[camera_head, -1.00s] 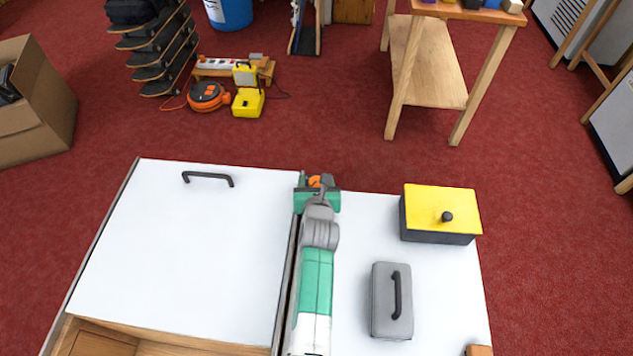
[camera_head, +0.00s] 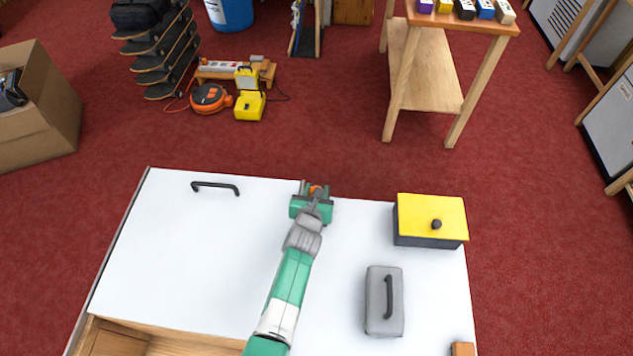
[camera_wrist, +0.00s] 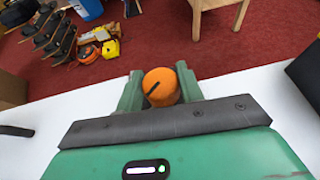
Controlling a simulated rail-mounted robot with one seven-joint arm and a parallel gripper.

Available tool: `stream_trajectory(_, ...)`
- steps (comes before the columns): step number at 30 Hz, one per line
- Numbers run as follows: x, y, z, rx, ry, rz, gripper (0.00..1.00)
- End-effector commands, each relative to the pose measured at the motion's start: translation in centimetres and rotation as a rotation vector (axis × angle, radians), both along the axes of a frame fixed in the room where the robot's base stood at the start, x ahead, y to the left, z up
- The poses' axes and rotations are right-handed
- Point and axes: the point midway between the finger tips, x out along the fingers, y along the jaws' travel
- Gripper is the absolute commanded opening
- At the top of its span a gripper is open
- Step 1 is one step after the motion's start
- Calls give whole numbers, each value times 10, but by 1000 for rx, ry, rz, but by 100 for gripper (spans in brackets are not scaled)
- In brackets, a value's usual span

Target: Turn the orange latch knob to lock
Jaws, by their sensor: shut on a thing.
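The orange latch knob (camera_wrist: 161,87) is round with a dark line on its face, slanting up to the right in the wrist view. In the head view only a small part of the orange knob (camera_head: 315,190) shows, at the far edge of the white bench top. My gripper (camera_wrist: 160,90) is shut on the knob, one green finger on each side of it. In the head view my gripper (camera_head: 314,188) is at the bench's far edge and hides most of the knob. The latch's mount is hidden.
A yellow-topped box (camera_head: 430,219) stands to the right of my gripper. A grey block with a black handle (camera_head: 376,300) lies nearer. A black handle (camera_head: 215,187) is on the white panel (camera_head: 180,260) at left. An open wooden compartment (camera_head: 170,346) is at the front left.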

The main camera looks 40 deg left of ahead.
Motion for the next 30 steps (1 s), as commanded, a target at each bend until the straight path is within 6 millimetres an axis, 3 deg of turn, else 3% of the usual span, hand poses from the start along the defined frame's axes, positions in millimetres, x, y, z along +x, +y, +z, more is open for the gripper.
stream_trajectory(1, -3, 5, 8, 4, 4, -14, 14)
stream_trajectory(14, 1, 2, 3, 1, 0, -214, 14)
stream_trajectory(30, 2, 2, -3, 1, -4, -601, 14)
